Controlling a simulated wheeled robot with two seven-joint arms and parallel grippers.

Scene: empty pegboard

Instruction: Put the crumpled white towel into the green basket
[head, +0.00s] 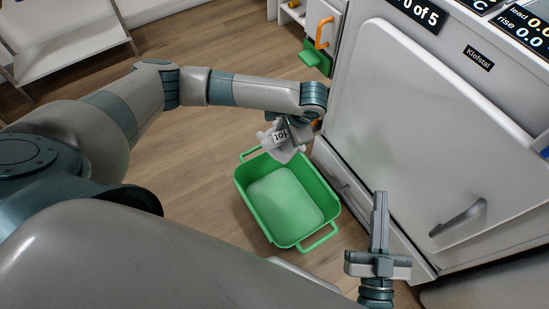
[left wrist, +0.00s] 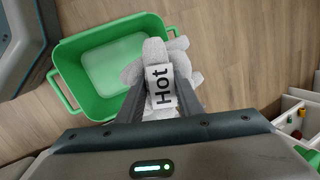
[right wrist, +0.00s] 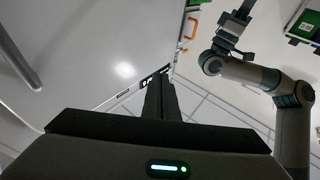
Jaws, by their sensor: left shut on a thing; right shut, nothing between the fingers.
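The crumpled white towel (head: 284,154) hangs from my left gripper (head: 285,137) at the back rim of the green basket (head: 247,206) in the head view. In the left wrist view the towel (left wrist: 186,75) is between the fingers of my left gripper (left wrist: 160,98) and overlaps one edge of the basket (left wrist: 72,62). A white patch marked "Hot" (left wrist: 161,86) shows between the fingers. The towel's height above the rim is hard to tell. The basket looks empty, with a pale green bottom. My right gripper (head: 380,197) is shut and empty, right of the basket.
The basket stands on a wooden floor (head: 190,170) beside a white appliance (head: 400,110) with a door handle (head: 458,217). A white shelf rack (head: 70,50) stands at upper left. An orange handle (head: 324,32) and a green item (head: 314,58) are at the back. Floor left of the basket is clear.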

